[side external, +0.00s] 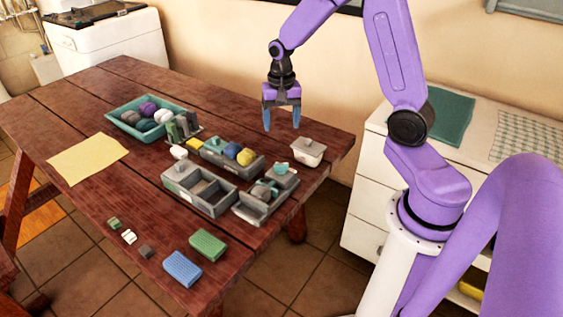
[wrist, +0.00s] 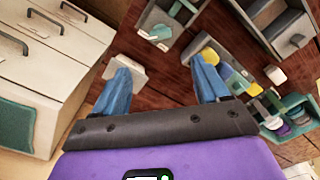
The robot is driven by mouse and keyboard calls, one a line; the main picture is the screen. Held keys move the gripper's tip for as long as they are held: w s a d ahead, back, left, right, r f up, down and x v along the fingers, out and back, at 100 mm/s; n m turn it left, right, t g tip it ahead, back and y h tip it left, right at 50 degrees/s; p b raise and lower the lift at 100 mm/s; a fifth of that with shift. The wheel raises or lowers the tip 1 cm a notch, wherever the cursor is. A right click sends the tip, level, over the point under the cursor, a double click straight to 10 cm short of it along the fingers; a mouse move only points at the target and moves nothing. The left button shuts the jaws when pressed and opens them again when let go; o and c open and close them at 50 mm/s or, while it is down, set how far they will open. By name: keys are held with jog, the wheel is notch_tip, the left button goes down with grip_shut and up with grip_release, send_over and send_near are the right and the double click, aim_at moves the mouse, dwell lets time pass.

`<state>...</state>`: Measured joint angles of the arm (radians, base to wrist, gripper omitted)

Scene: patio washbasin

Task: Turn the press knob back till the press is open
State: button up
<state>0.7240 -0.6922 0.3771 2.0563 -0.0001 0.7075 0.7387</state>
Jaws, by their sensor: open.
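A grey box-like fixture (side external: 256,213) with a small teal part (side external: 262,191) and a pale grey block stands at the table's right front; it looks like the press. It also shows at the top of the wrist view (wrist: 150,17), with a teal part (wrist: 176,8) on it. The frames are too small to tell which part is the knob or how far it is turned. My gripper (side external: 281,124) is open and empty, with blue fingers pointing down. It hangs above the table's back right, behind and above the fixture, touching nothing. Its fingers (wrist: 160,68) are spread apart in the wrist view.
A white lidded dish (side external: 308,152) stands near the right edge. A grey two-part tray (side external: 199,187), a bin of yellow and blue balls (side external: 232,152) and a teal tray of balls (side external: 117,123) stand farther left. Sponges (side external: 208,245) lie at the front. White drawers (side external: 367,213) stand right.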

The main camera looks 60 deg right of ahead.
aim_at(281, 165)
notch_tip(281, 165, down, 15)
dwell(0.6)
jog(key=c, duration=1.1)
